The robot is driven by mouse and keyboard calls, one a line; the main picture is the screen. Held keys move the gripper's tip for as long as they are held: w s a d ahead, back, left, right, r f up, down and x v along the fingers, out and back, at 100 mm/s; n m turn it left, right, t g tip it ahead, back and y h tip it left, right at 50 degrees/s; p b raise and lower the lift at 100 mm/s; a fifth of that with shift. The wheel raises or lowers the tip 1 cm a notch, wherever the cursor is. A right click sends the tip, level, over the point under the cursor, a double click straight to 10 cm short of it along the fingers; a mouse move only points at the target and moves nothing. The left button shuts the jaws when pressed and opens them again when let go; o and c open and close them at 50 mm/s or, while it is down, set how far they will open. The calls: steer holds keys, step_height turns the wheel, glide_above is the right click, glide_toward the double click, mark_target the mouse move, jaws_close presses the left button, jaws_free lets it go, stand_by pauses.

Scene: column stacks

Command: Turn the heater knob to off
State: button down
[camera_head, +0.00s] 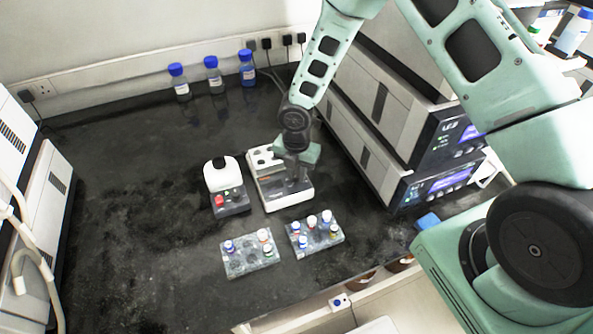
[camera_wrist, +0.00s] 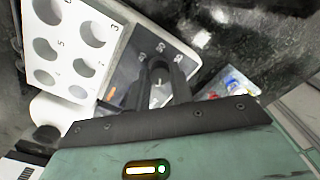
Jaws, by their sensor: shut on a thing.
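The heater is a white block (camera_head: 277,203) with round holes on top and a dark front panel. It stands on the dark bench, and it fills the upper left of the wrist view (camera_wrist: 75,42), with numbers by its holes. My gripper (camera_head: 293,184) reaches down over the front panel. In the wrist view my gripper (camera_wrist: 166,78) has its two dark fingers closed around the dark round knob (camera_wrist: 159,66) on that panel. Numbers are printed on the panel around the knob. The fingers hide part of the knob, so its exact setting cannot be read.
A small white device (camera_head: 222,175) with a red knob stands just left of the heater. Two vial racks (camera_head: 238,266) (camera_head: 333,238) lie in front. Blue-capped bottles (camera_head: 213,80) stand at the back wall. Stacked instruments (camera_head: 385,110) stand on the right.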

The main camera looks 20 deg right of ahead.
mark_target(296, 175)
steer(key=c, duration=1.2)
jaws_free()
steer(key=shift+c, duration=0.2)
steer(key=shift+r, duration=0.2)
step_height(296, 175, up, 17)
steer(key=p, duration=1.5)
steer(key=shift+r, duration=0.1)
steer(key=s+a+r+m+b, duration=0.6)
steer(key=s+r+m+b, duration=0.2)
steer(key=s+r+m, duration=0.15)
steer(key=s+r+m+b, duration=0.2)
steer(key=s+m+b, duration=0.4)
steer(key=s, duration=1.1)
steer(key=m, duration=0.4)
steer(key=shift+s+a+r+y, duration=0.15)
steer(key=shift+s+r+y, duration=0.1)
steer(key=shift+s+y, duration=0.05)
